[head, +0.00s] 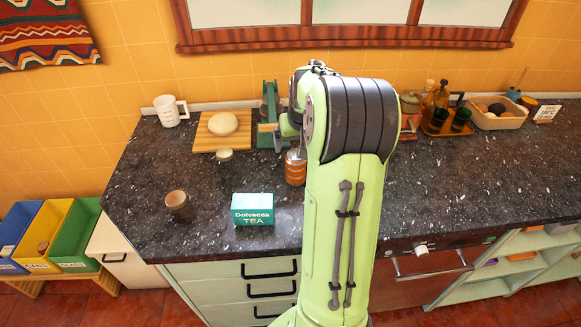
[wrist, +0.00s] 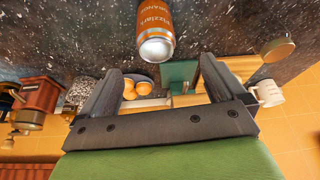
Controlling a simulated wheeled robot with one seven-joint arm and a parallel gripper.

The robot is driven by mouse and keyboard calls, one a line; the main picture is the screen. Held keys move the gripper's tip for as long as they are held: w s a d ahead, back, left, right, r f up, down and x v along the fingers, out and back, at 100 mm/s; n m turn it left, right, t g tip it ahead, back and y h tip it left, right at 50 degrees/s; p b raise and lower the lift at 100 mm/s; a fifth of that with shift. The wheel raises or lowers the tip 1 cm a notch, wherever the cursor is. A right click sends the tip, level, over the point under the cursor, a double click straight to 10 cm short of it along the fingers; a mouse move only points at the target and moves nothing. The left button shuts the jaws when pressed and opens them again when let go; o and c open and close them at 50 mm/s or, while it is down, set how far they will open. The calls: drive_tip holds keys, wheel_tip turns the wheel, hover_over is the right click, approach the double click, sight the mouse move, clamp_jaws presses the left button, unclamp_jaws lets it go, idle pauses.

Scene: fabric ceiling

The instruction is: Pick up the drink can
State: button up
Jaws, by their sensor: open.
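The drink can (head: 295,167) is orange with a silver end and stands on the dark speckled counter, just left of my arm in the head view. My arm covers part of its right side. In the wrist view the can (wrist: 155,22) shows at the top edge with its silver end toward my gripper, cut off by the frame. My gripper (wrist: 158,72) is open and empty; its two dark fingers are spread wide. The can is apart from the fingers, and the gap between them lines up roughly with it. In the head view my arm mostly hides the gripper.
A green tea box (head: 253,209) and a brown cup (head: 178,205) stand left of the can. Behind are a cutting board (head: 205,143) with a pale round item, a white mug (head: 171,110) and a green device (head: 268,115). A tray of bottles (head: 446,128) stands right.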

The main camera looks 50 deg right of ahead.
sight(295, 162)
drive_tip(key=x, duration=0.6)
drive_tip(key=shift+d+f+b, duration=0.25)
drive_tip(key=shift+f+b, duration=0.05)
drive_tip(key=x, duration=0.6)
drive_tip(key=shift+s+f, duration=0.1)
drive_tip(key=shift+s, duration=0.15)
drive_tip(key=shift+s+a, duration=0.1)
drive_tip(key=shift+a, duration=0.05)
drive_tip(key=shift+c, duration=0.5)
drive_tip(key=c, duration=0.9)
